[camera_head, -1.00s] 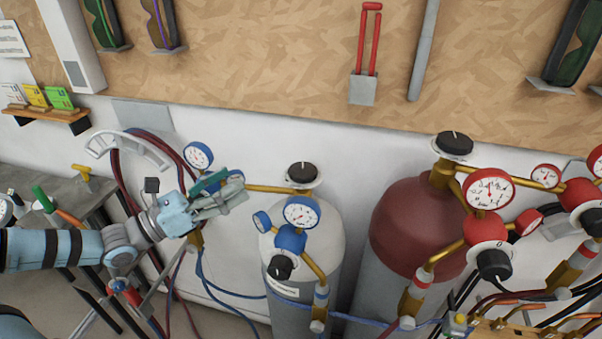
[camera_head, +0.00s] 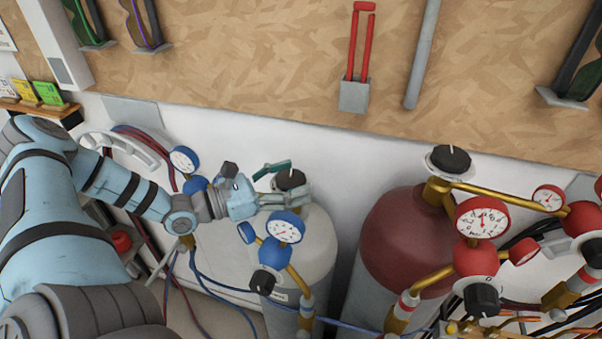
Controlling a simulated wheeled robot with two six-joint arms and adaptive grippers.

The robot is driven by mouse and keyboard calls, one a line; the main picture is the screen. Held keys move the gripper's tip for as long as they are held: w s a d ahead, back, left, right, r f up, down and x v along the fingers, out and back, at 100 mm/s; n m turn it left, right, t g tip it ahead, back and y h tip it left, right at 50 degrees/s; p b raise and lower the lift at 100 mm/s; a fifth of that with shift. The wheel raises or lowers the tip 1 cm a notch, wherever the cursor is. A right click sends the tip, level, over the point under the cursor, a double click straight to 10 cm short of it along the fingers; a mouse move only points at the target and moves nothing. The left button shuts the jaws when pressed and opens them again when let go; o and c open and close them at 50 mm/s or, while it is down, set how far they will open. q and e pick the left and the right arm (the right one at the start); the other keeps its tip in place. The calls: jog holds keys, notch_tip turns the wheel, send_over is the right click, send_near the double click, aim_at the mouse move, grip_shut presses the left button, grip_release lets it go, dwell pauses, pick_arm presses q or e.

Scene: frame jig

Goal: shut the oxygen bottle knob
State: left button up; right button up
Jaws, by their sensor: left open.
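The white-topped bottle with the blue regulator (camera_head: 318,250), which I take as the oxygen bottle, stands at the middle. Its dark round knob (camera_head: 291,179) sits on top, partly hidden by my gripper. My left gripper (camera_head: 296,180) comes in from the left and is open. Its two fingers lie on either side of the knob in the picture, one behind and one in front. I cannot tell whether they touch it. My right gripper is out of view.
The blue regulator (camera_head: 272,254) with its gauge (camera_head: 285,227) sits just below my gripper. A red bottle (camera_head: 400,238) with its own dark knob (camera_head: 450,160) and red gauge (camera_head: 482,217) stands to the right. Blue hoses (camera_head: 225,290) hang below my arm.

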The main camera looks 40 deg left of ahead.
pick_arm(q)
jog(key=shift+s+a, duration=0.1)
jog(key=shift+s, duration=0.15)
jog(key=shift+c, duration=0.3)
jog(key=shift+s, duration=0.1)
jog(key=c, duration=0.3)
jog(key=shift+w+a, duration=0.1)
jog(key=shift+w, duration=0.1)
jog(key=c, duration=0.8)
jog(key=m+g+h+b, duration=0.2)
jog(key=b, duration=0.1)
jog(key=shift+w+a+f+h, duration=0.1)
jog(key=shift+f+h, duration=0.25)
jog(key=shift+h, duration=0.05)
jog(key=shift+r+m+g+h, duration=0.1)
jog(key=shift+m+g+h, duration=0.2)
jog(key=shift+m, duration=0.1)
jog(key=shift+r, duration=0.15)
jog(key=o, duration=1.2)
jog(key=shift+w, duration=0.1)
jog(key=shift+c, duration=0.2)
